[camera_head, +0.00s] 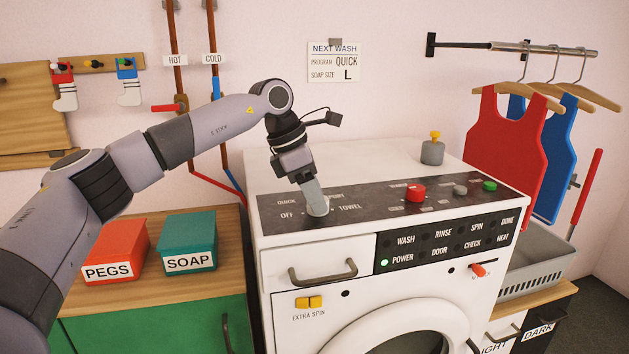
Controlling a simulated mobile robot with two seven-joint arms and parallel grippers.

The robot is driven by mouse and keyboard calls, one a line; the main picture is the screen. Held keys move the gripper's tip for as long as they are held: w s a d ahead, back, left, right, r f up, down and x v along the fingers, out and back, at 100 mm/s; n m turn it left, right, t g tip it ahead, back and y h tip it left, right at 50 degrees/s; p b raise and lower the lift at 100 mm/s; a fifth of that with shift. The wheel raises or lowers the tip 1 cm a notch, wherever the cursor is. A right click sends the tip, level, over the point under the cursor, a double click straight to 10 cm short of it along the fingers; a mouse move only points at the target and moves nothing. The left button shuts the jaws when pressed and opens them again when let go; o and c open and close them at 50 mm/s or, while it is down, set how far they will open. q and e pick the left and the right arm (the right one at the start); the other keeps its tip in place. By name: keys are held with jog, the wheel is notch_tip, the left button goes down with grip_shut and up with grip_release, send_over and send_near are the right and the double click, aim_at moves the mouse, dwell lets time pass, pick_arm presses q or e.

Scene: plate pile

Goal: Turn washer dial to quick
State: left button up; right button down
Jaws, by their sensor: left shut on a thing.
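The white washer (380,170) stands in the middle with a dark control panel on its top front. A pale dial (318,209) sits at the panel's left, with OFF and QUICK lettering to its left, a partly hidden label behind it and TOWEL to its right. My left gripper (316,199) comes down from above and is shut on the dial. The fingers cover much of the dial, so I cannot tell which label it points to. My right gripper is not in view.
A red knob (415,192) and a green button (489,186) are further right on the panel. The POWER light (384,263) glows green. A wall note (334,62) reads program QUICK, soap size L. PEGS (112,252) and SOAP (187,242) boxes stand left.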

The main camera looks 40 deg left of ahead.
pick_arm(q)
jog(key=shift+w+r+m+p, duration=0.1)
jog(key=shift+r+m+p, duration=0.05)
jog(key=shift+m+p, duration=0.4)
jog(key=o, duration=1.1)
jog(key=shift+c, duration=0.2)
jog(key=v, duration=0.7)
jog(key=shift+a, duration=0.1)
